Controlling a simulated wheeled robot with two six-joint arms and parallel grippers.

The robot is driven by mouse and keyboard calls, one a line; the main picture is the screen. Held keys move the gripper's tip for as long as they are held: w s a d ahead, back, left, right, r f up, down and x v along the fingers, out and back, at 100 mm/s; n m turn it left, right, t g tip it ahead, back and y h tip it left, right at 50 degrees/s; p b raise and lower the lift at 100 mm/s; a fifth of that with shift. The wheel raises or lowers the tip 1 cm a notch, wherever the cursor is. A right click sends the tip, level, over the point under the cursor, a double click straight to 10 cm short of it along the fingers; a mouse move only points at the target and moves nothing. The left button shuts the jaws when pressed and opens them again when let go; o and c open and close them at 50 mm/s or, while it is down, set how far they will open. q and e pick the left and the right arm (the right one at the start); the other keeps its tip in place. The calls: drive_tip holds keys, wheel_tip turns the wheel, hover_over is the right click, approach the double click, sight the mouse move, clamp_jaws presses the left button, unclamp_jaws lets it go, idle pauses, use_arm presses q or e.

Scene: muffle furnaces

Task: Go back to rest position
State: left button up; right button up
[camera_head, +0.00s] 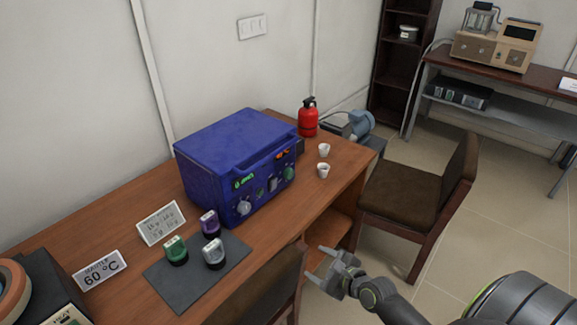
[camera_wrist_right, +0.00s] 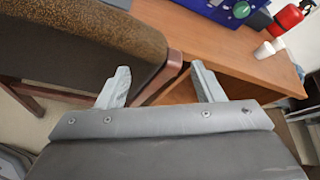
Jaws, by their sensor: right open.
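My right gripper (camera_head: 328,267) is open and empty. In the head view it hangs in front of the desk's front edge, between the two chairs. In the right wrist view its two fingers (camera_wrist_right: 160,85) stand apart with nothing between them. The blue furnace (camera_head: 236,165) stands shut on the wooden desk (camera_head: 125,215), apart from the gripper. My left gripper is not in view.
A brown chair (camera_head: 262,292) stands close left of my right gripper; another chair (camera_head: 402,195) stands to the right. The desk holds a dark mat (camera_head: 183,293) with several small containers, two white cups (camera_head: 323,171) and a red extinguisher (camera_head: 308,118).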

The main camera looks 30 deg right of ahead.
drive_tip(key=s+d+f+n+g+h, duration=0.1)
drive_tip(key=s+f+n+g, duration=0.1)
drive_tip(key=s+f+n, duration=0.45)
drive_tip(key=s+d+f+n+g+h, duration=0.1)
drive_tip(key=s+f+n+g, duration=0.15)
drive_tip(key=f, duration=0.75)
drive_tip(key=s+d+f+n+g+h, duration=0.1)
drive_tip(key=s+f+n, duration=0.35)
drive_tip(key=f, duration=0.35)
drive_tip(key=s+a+f+n+g, duration=0.2)
drive_tip(key=s+f+n, duration=0.2)
drive_tip(key=s, duration=0.3)
drive_tip(key=s+a+f+n+g+b, duration=0.1)
drive_tip(key=s+f+n, duration=0.3)
drive_tip(key=s, duration=0.4)
drive_tip(key=s+a+f+n+g, duration=0.3)
drive_tip(key=s+f+n, duration=0.2)
drive_tip(key=s, duration=0.3)
drive_tip(key=shift+a+n, duration=0.25)
drive_tip(key=shift+n, duration=0.3)
